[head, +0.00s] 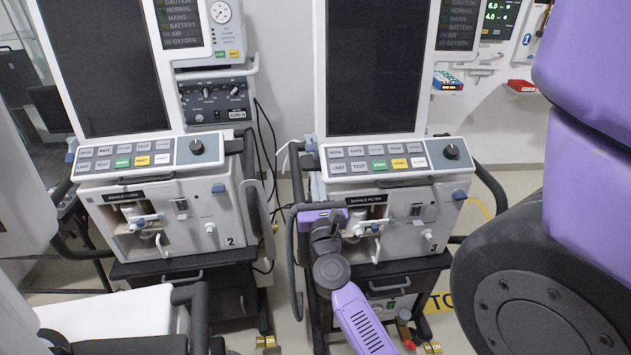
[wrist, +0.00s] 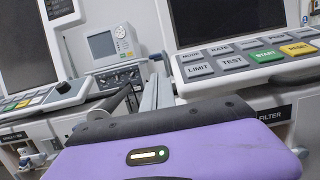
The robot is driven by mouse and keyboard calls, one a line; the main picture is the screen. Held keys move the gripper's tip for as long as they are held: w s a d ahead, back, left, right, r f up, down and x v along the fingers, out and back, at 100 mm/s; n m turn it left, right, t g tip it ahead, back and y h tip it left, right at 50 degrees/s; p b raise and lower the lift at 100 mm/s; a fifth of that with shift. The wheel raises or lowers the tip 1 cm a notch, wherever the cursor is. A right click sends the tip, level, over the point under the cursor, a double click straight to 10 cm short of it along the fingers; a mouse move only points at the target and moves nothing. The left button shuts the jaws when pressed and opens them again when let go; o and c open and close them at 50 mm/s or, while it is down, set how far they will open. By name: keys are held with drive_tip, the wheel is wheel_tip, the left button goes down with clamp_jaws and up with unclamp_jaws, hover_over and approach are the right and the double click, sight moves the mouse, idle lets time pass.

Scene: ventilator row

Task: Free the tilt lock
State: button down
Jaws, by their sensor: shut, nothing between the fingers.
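My gripper is at ventilator 3 (head: 395,215); its purple hand (head: 318,214) is at the upper left of the front, below the button panel (head: 375,162). In the wrist view, two grey fingers (wrist: 156,90) close together extend past the purple hand (wrist: 180,150), left of the panel with START and RESET. They look shut, with nothing visible between them. The head view hides the fingertips behind the hand and wrist. A tilt lock cannot be made out for certain; blue parts show at the right of ventilator 3 (head: 460,194) and on ventilator 2 (head: 219,188).
Ventilator 2 (head: 165,225) stands to the left with its own dark screen and panel. A dark side rail (head: 292,255) and cables (head: 268,150) run between the two. A white surface with dark rails (head: 110,320) is at the lower left. Floor shows between the carts.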

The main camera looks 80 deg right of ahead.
sight(310, 144)
drive_tip(key=p+x, duration=0.1)
drive_tip(key=x, duration=0.6)
